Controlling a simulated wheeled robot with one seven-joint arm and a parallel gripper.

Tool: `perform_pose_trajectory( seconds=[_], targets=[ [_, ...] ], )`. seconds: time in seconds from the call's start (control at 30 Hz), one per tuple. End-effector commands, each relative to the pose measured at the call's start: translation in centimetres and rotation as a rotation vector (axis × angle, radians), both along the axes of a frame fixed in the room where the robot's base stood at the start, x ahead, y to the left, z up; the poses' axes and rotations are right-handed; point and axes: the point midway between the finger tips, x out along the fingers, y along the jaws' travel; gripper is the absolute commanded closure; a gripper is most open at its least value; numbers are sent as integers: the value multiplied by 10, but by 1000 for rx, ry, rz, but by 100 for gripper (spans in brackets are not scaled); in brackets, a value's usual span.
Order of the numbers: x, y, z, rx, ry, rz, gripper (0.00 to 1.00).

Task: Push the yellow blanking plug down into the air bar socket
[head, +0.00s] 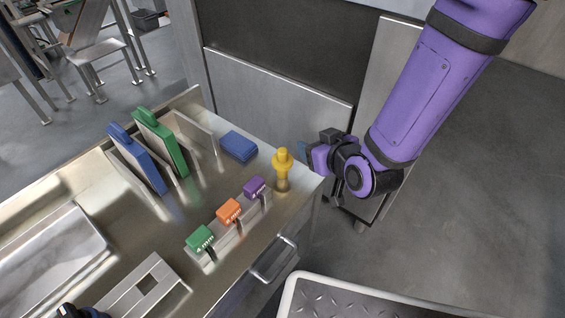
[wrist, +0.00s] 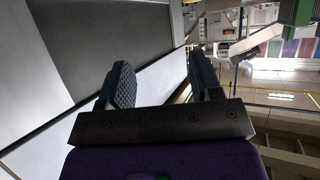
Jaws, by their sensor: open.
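The yellow blanking plug (head: 283,160) stands upright near the right corner of the steel counter in the head view. A light metal bar with a square opening (head: 134,298) lies at the lower left of the counter; I cannot tell if this is the air bar socket. My gripper (head: 303,150) is just right of the plug, apart from it, at the counter's right end. In the wrist view my gripper (wrist: 163,82) has its two dark ribbed fingers apart with nothing between them. The plug is not in the wrist view.
A rail carries green (head: 200,238), orange (head: 229,211) and purple (head: 255,188) blocks in front of the plug. A blue block (head: 239,146) lies behind it. Blue (head: 139,160) and green (head: 161,142) boards stand upright further left. A drawer handle (head: 273,262) juts from the front.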

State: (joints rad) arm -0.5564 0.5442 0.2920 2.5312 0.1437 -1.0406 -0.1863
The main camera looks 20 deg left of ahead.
Motion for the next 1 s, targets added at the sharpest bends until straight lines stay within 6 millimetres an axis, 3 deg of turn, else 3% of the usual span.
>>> perform_pose_trajectory(
  seconds=[0.1, 0.3, 1.0],
  targets=[
    [-16, 14, -19, 25, -20, 26, 41],
    [-26, 25, -32, 51, -43, 39, 41],
    [20, 76, -63, 53, -44, 38, 41]
  ],
)
